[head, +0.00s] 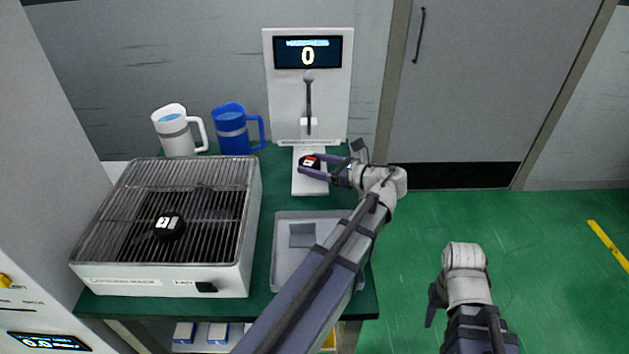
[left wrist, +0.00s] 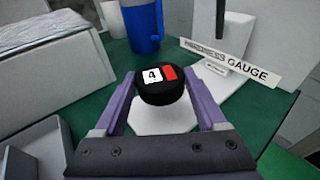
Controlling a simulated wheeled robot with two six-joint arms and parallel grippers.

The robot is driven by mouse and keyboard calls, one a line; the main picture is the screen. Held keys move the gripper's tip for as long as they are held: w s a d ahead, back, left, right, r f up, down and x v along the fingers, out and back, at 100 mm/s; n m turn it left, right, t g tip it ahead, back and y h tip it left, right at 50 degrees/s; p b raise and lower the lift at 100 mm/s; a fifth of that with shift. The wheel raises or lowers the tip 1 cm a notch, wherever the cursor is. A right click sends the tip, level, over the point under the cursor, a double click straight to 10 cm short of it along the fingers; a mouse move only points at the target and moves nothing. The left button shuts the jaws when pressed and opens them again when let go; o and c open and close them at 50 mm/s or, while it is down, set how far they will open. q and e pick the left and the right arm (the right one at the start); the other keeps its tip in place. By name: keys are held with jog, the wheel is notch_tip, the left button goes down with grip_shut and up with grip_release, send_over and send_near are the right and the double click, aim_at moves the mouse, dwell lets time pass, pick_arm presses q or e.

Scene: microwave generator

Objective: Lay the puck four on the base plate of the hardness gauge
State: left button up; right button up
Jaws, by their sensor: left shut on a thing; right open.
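The puck four (head: 310,162) is a black disc with a white "4" label and a red patch. It also shows in the left wrist view (left wrist: 161,88). My left gripper (head: 312,165) is shut on it, one purple finger on each side. The hardness gauge (head: 340,90) is a white upright unit whose screen reads 0. Its white base plate (head: 310,187) lies directly under the puck, and shows in the left wrist view (left wrist: 165,122). I cannot tell whether the puck touches the plate. My right gripper (head: 436,304) is open and empty over the green floor.
A grill (head: 190,255) with another black puck (head: 168,224) on it stands at the left. A white mug (head: 176,130) and a blue mug (head: 234,130) stand behind it. A grey tray (head: 283,250) lies in front of the gauge, partly under my left arm.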

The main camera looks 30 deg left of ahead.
aim_at(314, 181)
pick_arm(q)
jog(key=shift+f+b, duration=1.9)
jog(key=shift+b, duration=0.05)
jog(key=shift+r, duration=0.1)
jog(key=o, duration=1.3)
jog(key=shift+o, duration=0.2)
